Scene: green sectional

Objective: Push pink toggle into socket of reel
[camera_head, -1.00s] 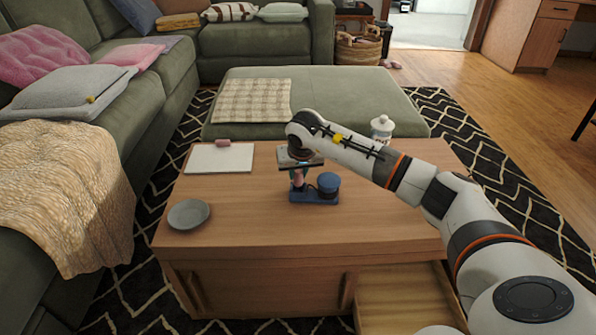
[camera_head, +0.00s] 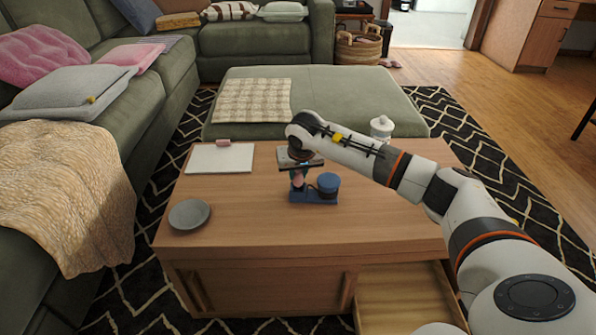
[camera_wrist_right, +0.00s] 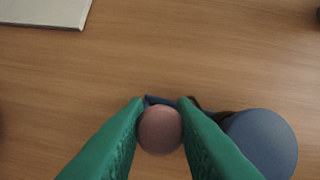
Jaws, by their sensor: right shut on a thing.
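The blue reel (camera_head: 327,185) stands on the wooden coffee table, with a round blue drum and a flat blue base (camera_head: 313,197). In the right wrist view its round drum (camera_wrist_right: 262,143) is at the lower right. The pink toggle (camera_head: 298,181) is upright over the left part of the base. In the right wrist view its round pink top (camera_wrist_right: 160,130) sits between the green fingers. My right gripper (camera_head: 299,172) points down and is shut on the toggle. The socket is hidden below the toggle, so I cannot tell how deep it sits. My left gripper is not in view.
A grey plate (camera_head: 189,214) lies at the table's left front. A white jar (camera_head: 381,128) stands at the back right. An open drawer (camera_head: 405,295) juts out at the front right.

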